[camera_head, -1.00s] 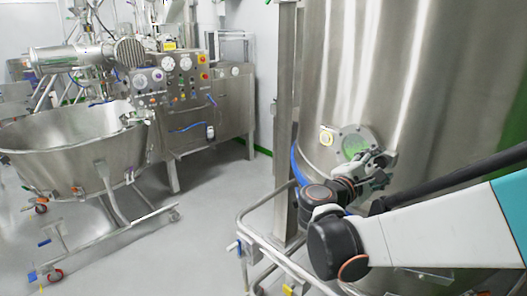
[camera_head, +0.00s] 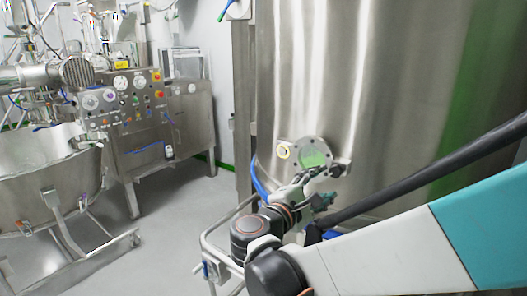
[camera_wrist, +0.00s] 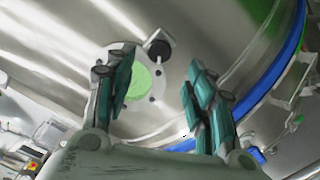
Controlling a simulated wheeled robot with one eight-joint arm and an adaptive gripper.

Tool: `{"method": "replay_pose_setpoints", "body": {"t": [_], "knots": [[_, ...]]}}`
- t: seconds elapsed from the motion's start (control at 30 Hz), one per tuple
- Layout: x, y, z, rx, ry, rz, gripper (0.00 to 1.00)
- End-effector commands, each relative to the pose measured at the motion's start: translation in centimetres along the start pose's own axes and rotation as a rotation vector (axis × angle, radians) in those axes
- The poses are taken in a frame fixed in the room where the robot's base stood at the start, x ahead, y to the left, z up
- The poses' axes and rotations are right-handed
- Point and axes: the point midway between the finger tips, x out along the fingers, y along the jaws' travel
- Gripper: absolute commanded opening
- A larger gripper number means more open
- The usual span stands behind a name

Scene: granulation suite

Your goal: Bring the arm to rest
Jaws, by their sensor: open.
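My gripper (camera_head: 328,185) is in front of the big steel vessel (camera_head: 340,70), close to the round flanged port with a green centre (camera_head: 313,153). In the wrist view my gripper (camera_wrist: 155,85) shows two teal-padded fingers set wide apart with nothing between them. The green-centred port (camera_wrist: 140,82) lies partly behind the left finger there. I cannot tell how far the fingertips are from the vessel wall. My arm comes in from the right in the head view, still stretched out toward the vessel.
A steel bowl on a wheeled frame (camera_head: 45,175) and a control cabinet with gauges (camera_head: 135,95) stand at the left. A tubular rail (camera_head: 215,240) runs at the vessel's foot. Open grey floor (camera_head: 175,230) lies between them.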

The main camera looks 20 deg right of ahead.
Motion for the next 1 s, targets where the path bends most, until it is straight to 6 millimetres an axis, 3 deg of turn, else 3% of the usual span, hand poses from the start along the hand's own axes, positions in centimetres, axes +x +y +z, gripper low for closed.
{"method": "replay_pose_setpoints", "body": {"t": [0.03,0.23,0.47,0.7,0.87,1.0], "knots": [[-0.8,0.0,0.2,0.000,0.014,0.008,0.50],[-0.7,-0.7,0.4,0.025,0.032,-0.025,0.50],[-1.0,-5.9,1.5,0.249,0.158,-0.297,0.50],[-5.5,-11.6,2.1,0.610,0.287,-0.672,0.50],[-10.0,-13.8,2.1,0.874,0.338,-0.919,0.50],[-13.8,-14.4,1.9,1.090,0.362,-1.110,0.50]]}}
